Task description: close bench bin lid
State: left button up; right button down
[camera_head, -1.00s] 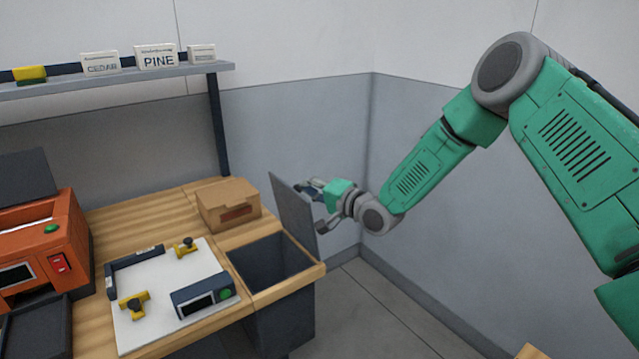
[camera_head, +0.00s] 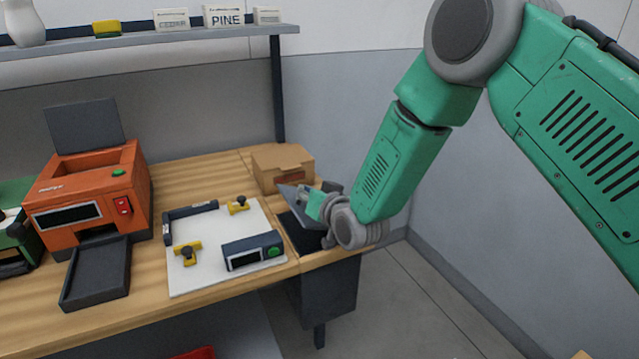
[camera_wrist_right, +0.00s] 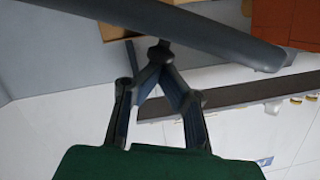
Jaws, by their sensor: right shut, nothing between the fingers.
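The bench bin (camera_head: 331,290) is a dark box set into the right end of the wooden bench. Its dark grey lid (camera_head: 288,193) is partly hidden by my right gripper (camera_head: 312,200) and leans over the opening, not flat on it. Part of the dark opening still shows below the gripper. In the right wrist view the lid is probably the dark slab (camera_wrist_right: 190,28) across the top, right at the fingertips. My right gripper (camera_wrist_right: 158,52) is shut with its fingertips together and holds nothing. Whether it touches the lid is unclear. My left gripper is out of view.
A cardboard box (camera_head: 283,165) sits just behind the bin. A white board (camera_head: 215,273) with yellow clamps and a dark device (camera_head: 252,252) lies to its left. An orange machine (camera_head: 88,205) stands farther left. Open floor (camera_head: 400,300) lies right of the bench.

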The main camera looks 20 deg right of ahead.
jog(key=a+f+n+b, duration=0.1)
jog(key=a+f+b, duration=0.2)
jog(key=f, duration=0.4)
jog(key=shift+s+a+n+h+b, duration=0.2)
jog(key=shift+a+n+h+b, duration=0.1)
jog(key=shift+a+n+b, duration=0.1)
jog(key=shift+s+f, duration=0.1)
jog(key=shift+f, duration=0.15)
